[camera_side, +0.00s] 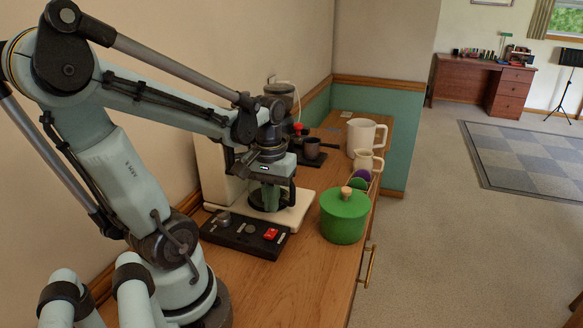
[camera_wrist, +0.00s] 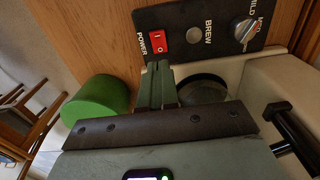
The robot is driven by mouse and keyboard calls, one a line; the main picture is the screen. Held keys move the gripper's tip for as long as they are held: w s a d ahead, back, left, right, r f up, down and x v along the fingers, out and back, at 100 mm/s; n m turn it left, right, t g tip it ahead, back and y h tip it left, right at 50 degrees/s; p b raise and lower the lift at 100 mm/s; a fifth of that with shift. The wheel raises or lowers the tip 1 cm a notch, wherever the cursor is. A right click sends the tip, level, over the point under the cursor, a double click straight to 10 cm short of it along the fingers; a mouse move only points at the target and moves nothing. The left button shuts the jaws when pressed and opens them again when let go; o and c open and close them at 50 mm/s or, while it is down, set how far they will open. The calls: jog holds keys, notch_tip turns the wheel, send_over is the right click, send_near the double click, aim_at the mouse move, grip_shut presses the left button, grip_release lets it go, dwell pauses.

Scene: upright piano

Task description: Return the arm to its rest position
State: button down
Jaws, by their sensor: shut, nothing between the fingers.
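My arm reaches over the wooden counter from the left in the side view. My gripper (camera_side: 270,203) points down over the cream base (camera_side: 292,214) of a coffee machine, behind its black control panel (camera_side: 245,234). In the wrist view my gripper (camera_wrist: 158,66) has its fingers pressed together with nothing between them. The fingertips show close to the panel's lower edge, beside a dark round part (camera_wrist: 203,88) of the machine. I cannot tell whether they touch anything. The panel has a red power switch (camera_wrist: 159,41), a grey BREW button (camera_wrist: 194,36) and a dial (camera_wrist: 245,30).
A green lidded pot (camera_side: 343,218) stands right of the machine, near the counter's front edge. A wall (camera_side: 160,120) runs close behind the arm. The counter's near part (camera_side: 290,275) is clear.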

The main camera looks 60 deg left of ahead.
jog(key=shift+r, duration=0.75)
jog(key=shift+d, duration=0.1)
jog(key=w+d+r+m+t, duration=0.3)
jog(key=w+d+m+t, duration=0.4)
jog(key=d, duration=0.5)
jog(key=shift+w+d+m, duration=0.3)
jog(key=shift+d+m, duration=0.1)
jog(key=shift+m, duration=0.6)
